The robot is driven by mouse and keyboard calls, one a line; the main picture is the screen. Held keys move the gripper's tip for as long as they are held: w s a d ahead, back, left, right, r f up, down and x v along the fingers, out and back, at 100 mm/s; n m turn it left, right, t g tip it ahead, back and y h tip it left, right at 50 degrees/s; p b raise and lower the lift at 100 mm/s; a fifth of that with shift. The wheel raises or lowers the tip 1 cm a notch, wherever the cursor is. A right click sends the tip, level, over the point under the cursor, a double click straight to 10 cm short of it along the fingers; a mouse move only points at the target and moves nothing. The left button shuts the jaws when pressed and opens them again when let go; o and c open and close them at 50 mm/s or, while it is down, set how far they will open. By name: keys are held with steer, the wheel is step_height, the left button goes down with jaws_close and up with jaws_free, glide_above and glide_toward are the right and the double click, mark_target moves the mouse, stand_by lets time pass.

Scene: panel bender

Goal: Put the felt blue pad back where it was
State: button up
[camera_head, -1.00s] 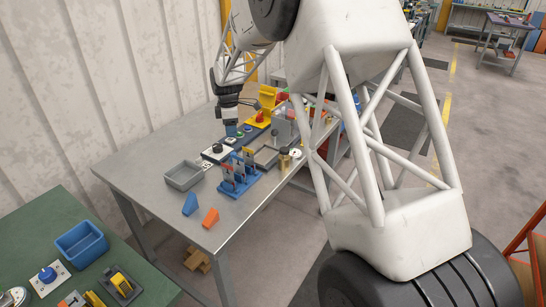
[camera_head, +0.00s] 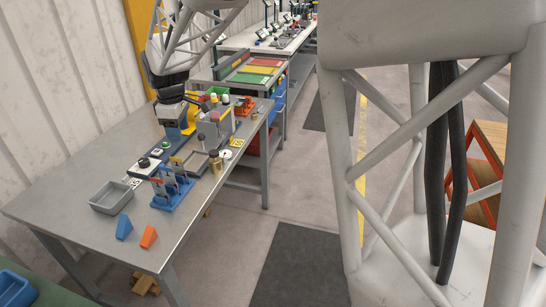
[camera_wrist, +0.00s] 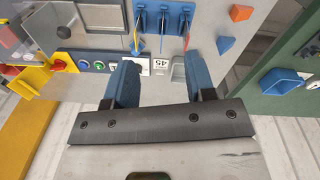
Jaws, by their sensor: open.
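My gripper (camera_head: 176,100) is above the far part of the grey table in the head view, near a yellow device. In the wrist view my gripper (camera_wrist: 160,82) has its two blue fingers spread apart, with nothing held between them. A small white marked card (camera_wrist: 160,66) lies below the gap. I cannot surely pick out a felt blue pad. A blue wedge (camera_head: 124,228) lies on the table beside an orange wedge (camera_head: 149,237). The blue wedge also shows in the wrist view (camera_wrist: 225,45).
A blue rack (camera_head: 171,187) with upright plates stands mid-table, beside a grey bin (camera_head: 109,198). A control box with a green button (camera_wrist: 99,65) sits beside the card. The near left tabletop is bare.

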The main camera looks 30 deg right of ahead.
steer(key=s+d+r+m+t, duration=0.1)
steer(key=s+d+r+m, duration=0.15)
steer(key=s, duration=0.75)
steer(key=s+d+r+m, duration=0.2)
steer(key=s+m, duration=0.2)
steer(key=s, duration=0.6)
steer(key=s+d+f+m, duration=0.1)
steer(key=s+m, duration=0.1)
steer(key=s, duration=0.7)
steer(key=s+d+f+m, duration=0.1)
steer(key=s+f+m, duration=0.1)
steer(key=s, duration=0.7)
steer(key=shift+d+f+m+t, duration=0.25)
steer(key=shift+d+m+t, duration=0.15)
steer(key=shift+m, duration=0.35)
steer(key=shift+s, duration=0.1)
